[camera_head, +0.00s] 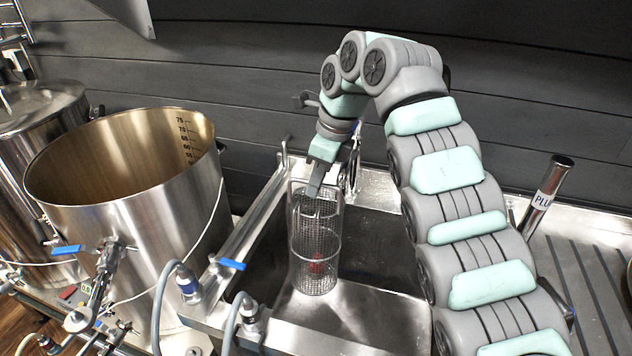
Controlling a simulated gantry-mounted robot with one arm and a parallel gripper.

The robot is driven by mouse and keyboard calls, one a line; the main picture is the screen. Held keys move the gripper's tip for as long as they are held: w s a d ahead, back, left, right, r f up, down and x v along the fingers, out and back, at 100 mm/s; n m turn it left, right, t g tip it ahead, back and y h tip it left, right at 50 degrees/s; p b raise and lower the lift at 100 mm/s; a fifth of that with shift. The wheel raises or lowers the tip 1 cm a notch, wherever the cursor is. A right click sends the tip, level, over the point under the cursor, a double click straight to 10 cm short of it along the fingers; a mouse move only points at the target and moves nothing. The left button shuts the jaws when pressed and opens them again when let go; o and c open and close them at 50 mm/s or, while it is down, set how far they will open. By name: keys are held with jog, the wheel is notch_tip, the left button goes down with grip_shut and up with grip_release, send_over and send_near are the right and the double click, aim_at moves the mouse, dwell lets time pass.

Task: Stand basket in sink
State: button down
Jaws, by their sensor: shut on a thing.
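The basket (316,243) is a tall, narrow wire-mesh cylinder with a small red thing showing low inside it. It is upright, within the outline of the sink (372,240), towards the sink's left side. I cannot tell whether its bottom touches the sink floor. My gripper (314,190) is at the basket's top, pointing down, and is shut on its upper part. The exact grip point is partly hidden by the gripper itself. My arm comes in from the right and covers the right part of the sink.
A large open steel kettle (130,190) with blue-handled valves stands left of the sink. A metal rail (245,235) and hoses run between them. A ribbed drainboard (590,270) and a labelled upright tube (546,195) are on the right. A dark panelled wall is behind.

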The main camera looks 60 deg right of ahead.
notch_tip(320, 180, down, 6)
jog(key=b, duration=0.5)
jog(key=shift+d, duration=0.1)
jog(key=shift+f+b, duration=0.2)
jog(key=shift+b, duration=0.15)
jog(key=f+b, duration=0.2)
jog(key=f, duration=0.1)
jog(key=d+f+b, duration=0.1)
jog(key=f+b, duration=0.4)
jog(key=f, duration=0.1)
jog(key=shift+w+d+b, duration=0.1)
jog(key=shift+d+b, duration=0.05)
jog(key=shift+b, duration=0.25)
jog(key=shift+f, duration=0.1)
